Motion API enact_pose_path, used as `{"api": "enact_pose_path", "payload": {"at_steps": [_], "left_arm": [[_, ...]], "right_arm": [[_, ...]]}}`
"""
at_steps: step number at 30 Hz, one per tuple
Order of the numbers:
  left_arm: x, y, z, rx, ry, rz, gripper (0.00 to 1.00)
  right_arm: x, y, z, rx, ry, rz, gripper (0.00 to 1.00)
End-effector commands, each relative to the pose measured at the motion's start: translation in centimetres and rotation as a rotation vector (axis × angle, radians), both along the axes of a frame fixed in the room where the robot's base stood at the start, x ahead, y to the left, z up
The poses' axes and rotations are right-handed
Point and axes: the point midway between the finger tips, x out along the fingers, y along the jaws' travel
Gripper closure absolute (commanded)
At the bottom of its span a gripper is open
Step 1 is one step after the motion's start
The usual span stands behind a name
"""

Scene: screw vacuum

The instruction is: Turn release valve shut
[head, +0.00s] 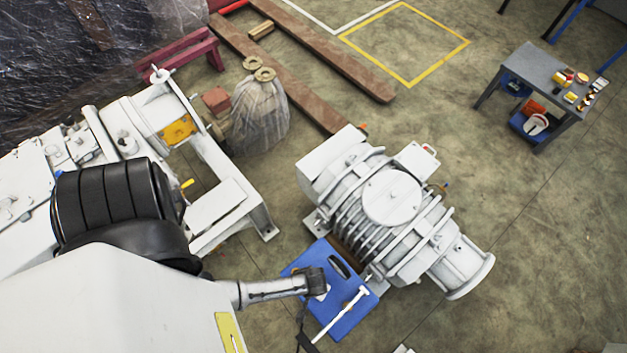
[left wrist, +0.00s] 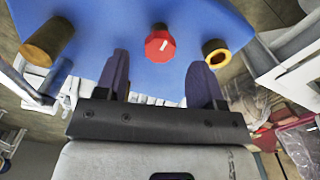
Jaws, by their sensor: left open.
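In the left wrist view a red knob (left wrist: 160,45) with a white mark stands out from a blue panel (left wrist: 105,28). A brass-coloured knob (left wrist: 47,40) is to its left and a yellow-rimmed round fitting (left wrist: 216,54) to its right. No label shows which is the release valve. My left gripper (left wrist: 158,62) is open and empty. Its dark fingers are on either side of the red knob in the picture, with gaps between; I cannot tell the depth. In the head view the blue unit (head: 345,325) has a dark slot on top; its knobs are hidden. My right gripper is not in view.
A large ribbed grey pump (head: 392,197) stands just beside the blue unit. White machinery (head: 130,130) fills the left side, with a plastic-wrapped bundle (head: 260,115) behind. A small table (head: 535,68) with small items stands at the far right. The floor between is clear.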

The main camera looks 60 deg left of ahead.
Motion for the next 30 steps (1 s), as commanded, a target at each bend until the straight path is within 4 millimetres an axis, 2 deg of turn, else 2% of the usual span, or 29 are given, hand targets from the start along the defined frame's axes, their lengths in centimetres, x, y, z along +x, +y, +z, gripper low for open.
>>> {"api": "enact_pose_path", "payload": {"at_steps": [3,7,21,30], "left_arm": [[0.0,0.0,-1.6,0.000,0.001,-0.001,0.37],[0.0,0.0,-2.6,0.000,0.000,-0.001,0.37],[0.0,0.0,-3.1,0.000,0.000,0.000,0.38],[0.0,0.0,-3.1,0.000,0.000,0.000,0.67]], "right_arm": [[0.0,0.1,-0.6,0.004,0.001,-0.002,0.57],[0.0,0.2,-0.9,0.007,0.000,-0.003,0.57],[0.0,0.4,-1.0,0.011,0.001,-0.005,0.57],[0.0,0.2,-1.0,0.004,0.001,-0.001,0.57]]}}
